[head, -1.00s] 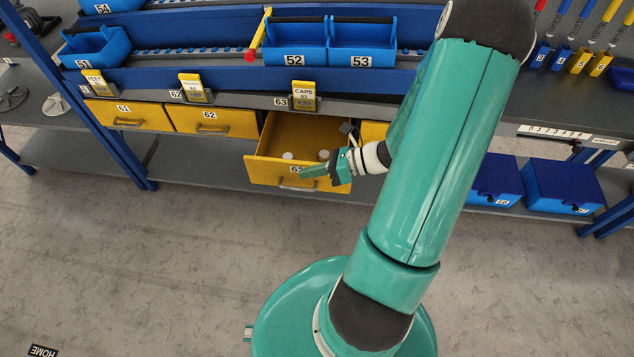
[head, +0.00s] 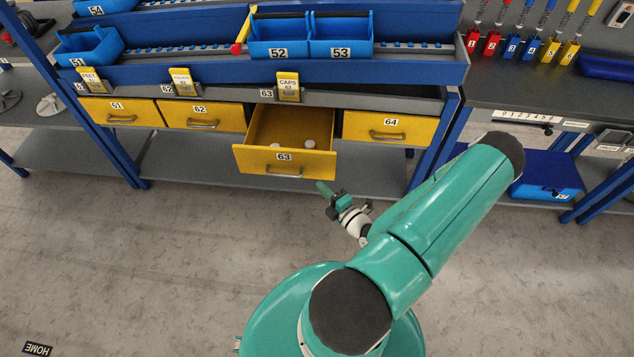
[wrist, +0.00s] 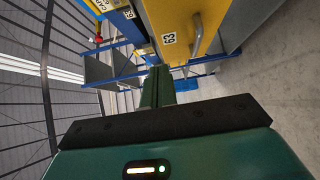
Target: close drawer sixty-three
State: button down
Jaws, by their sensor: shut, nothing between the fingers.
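Drawer sixty-three (head: 257,160) is yellow and stands pulled out from the bench, with its front label and handle facing me. Small whitish round items (head: 309,144) lie inside it. Its front with the handle (wrist: 196,36) also shows at the top of the wrist view. My gripper (head: 321,186) is shut and empty, in front of the drawer and below and right of its front panel. In the wrist view the closed green fingers (wrist: 157,85) point past the drawer front, apart from it as far as I can tell.
Drawers 61 (head: 121,112), 62 (head: 202,116) and 64 (head: 390,127) are closed in the same row. A grey lower shelf (head: 190,164) runs beneath. Blue bins 52 and 53 (head: 341,48) stand above. The floor in front is clear.

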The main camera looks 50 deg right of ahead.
send_near(300, 154)
jog(key=w+a, duration=0.2)
jog(key=w, duration=0.1)
jog(key=shift+w+d, duration=1.3)
jog(key=shift+d, duration=0.15)
